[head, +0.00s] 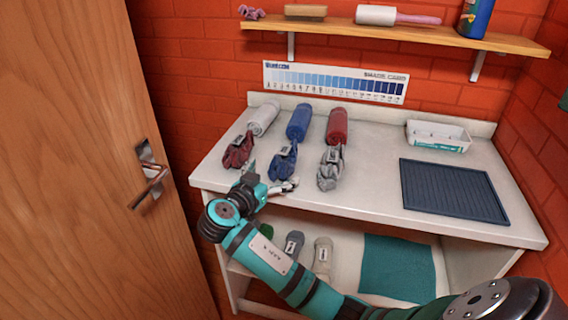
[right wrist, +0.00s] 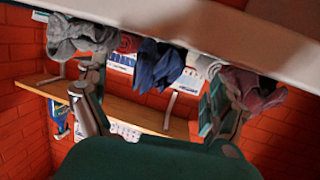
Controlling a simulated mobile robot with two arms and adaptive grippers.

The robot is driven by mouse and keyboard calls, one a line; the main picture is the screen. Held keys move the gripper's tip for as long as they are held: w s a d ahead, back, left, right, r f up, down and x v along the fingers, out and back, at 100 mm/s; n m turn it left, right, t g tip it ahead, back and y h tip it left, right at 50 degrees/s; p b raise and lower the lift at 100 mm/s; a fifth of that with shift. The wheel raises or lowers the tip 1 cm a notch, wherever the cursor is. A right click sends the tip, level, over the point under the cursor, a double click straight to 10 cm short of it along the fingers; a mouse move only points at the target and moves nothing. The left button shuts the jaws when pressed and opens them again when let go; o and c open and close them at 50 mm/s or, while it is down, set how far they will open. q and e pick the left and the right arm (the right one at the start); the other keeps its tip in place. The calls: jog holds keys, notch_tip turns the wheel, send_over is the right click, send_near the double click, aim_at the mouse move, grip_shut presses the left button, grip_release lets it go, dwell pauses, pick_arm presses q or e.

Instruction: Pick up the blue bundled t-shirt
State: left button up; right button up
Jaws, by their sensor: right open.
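The blue bundled t-shirt (head: 283,162) lies crumpled near the front edge of the white counter, in the middle of a row of three bundles. A pale tag or band shows on it. My right gripper (head: 271,178) is open and empty at the counter's front edge, just in front of the blue bundle. In the right wrist view, which is tipped over, the blue bundle (right wrist: 158,67) appears beyond and between the two spread fingers (right wrist: 155,85). I see no contact with it. My left gripper is not in view.
A dark red bundle (head: 238,150) lies left of the blue one, a grey bundle (head: 330,168) right. Rolled white (head: 264,118), blue (head: 299,122) and red (head: 337,126) cloths lie behind. A ribbed dark tray (head: 454,190) and white bin (head: 438,135) stand right. A wooden door (head: 80,170) is left.

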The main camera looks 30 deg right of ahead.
jog(key=x, duration=0.6)
jog(key=shift+w+r+b, duration=0.15)
jog(key=shift+w+b, duration=0.2)
jog(key=shift+b, duration=0.05)
jog(key=c, duration=1.5)
